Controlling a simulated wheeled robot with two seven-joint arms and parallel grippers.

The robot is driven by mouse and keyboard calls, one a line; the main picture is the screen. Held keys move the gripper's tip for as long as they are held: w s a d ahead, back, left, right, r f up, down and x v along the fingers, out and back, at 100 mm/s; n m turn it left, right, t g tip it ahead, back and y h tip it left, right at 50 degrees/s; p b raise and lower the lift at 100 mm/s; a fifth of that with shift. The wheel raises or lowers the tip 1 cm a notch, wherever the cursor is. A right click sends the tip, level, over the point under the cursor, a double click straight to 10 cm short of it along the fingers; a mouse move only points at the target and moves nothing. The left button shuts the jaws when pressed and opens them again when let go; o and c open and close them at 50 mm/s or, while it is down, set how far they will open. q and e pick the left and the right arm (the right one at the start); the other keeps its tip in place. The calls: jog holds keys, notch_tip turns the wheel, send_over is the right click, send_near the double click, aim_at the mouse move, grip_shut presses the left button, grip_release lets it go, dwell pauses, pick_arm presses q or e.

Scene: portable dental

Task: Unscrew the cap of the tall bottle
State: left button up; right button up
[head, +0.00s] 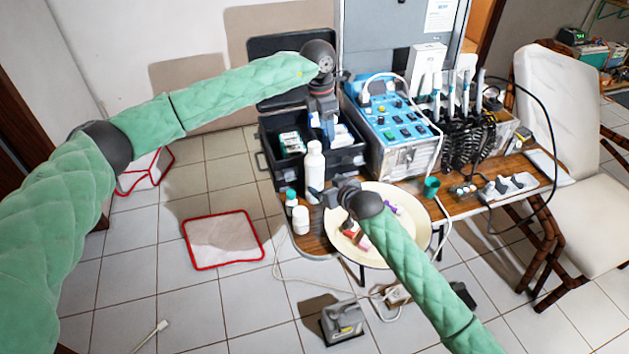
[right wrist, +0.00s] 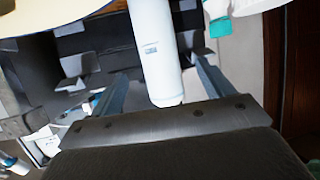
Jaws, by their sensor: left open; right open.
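The tall bottle (head: 315,172) is white and stands upright at the left end of the wooden table, with its white cap (head: 314,146) on top. My left gripper (head: 325,122) is open and points down, just above and slightly right of the cap in the head view; whether it touches the cap cannot be told. My right gripper (head: 322,194) is open low beside the bottle. In the right wrist view the bottle (right wrist: 157,50) stands between the two spread fingers of this gripper (right wrist: 160,82), with gaps on both sides.
A small teal-capped bottle (head: 291,202) and a white jar (head: 301,219) stand left of the tall bottle. A cream round basin (head: 412,250) lies at right, partly under my right arm. Behind are a black open case (head: 268,160) and a blue control unit (head: 395,118).

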aim_at(319, 178)
pick_arm(q)
jog(key=a, duration=0.1)
jog(key=a+y, duration=0.1)
jog(key=w+a, duration=0.1)
jog(key=shift+w+r, duration=0.1)
jog(key=shift+r, duration=0.15)
pick_arm(e)
jog(key=shift+w+r, duration=0.1)
jog(key=shift+w, duration=0.25)
pick_arm(q)
jog(key=shift+a+y, duration=0.2)
jog(key=shift+y, duration=0.1)
pick_arm(e)
jog(key=shift+w+a, duration=0.2)
jog(key=shift+x, duration=3.65)
